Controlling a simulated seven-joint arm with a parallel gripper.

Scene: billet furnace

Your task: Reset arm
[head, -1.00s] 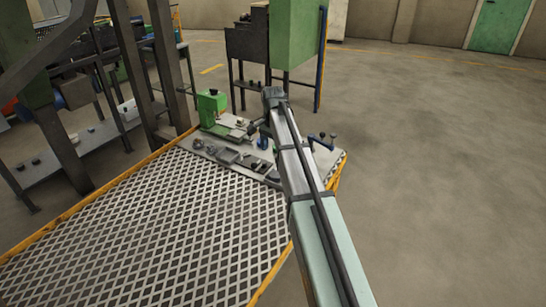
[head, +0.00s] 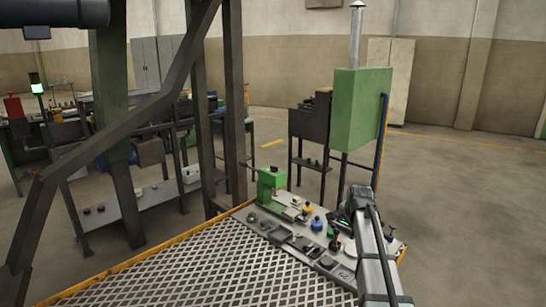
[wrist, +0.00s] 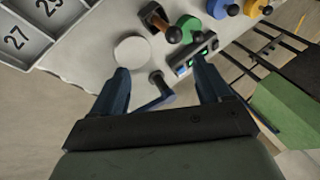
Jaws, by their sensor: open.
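My gripper (wrist: 160,72) is open in the wrist view, with its two dark blue fingers apart and nothing held between them. It hangs over the right part of a light grey bench top (wrist: 85,60). A white round disc (wrist: 132,53) lies just beyond the left fingertip. A dark crank-like handle (wrist: 160,84) shows between the fingers, apparently below them. In the head view my arm reaches in from the lower right to the bench's right end; my fingers are hidden there behind the wrist.
A green knob (wrist: 189,27), a blue knob (wrist: 218,8) and a lit control box (wrist: 195,55) are close to the fingers. A green machine (head: 271,183) stands at the bench's back left. A green cabinet (head: 360,110) stands behind. Open floor (head: 470,220) lies to the right.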

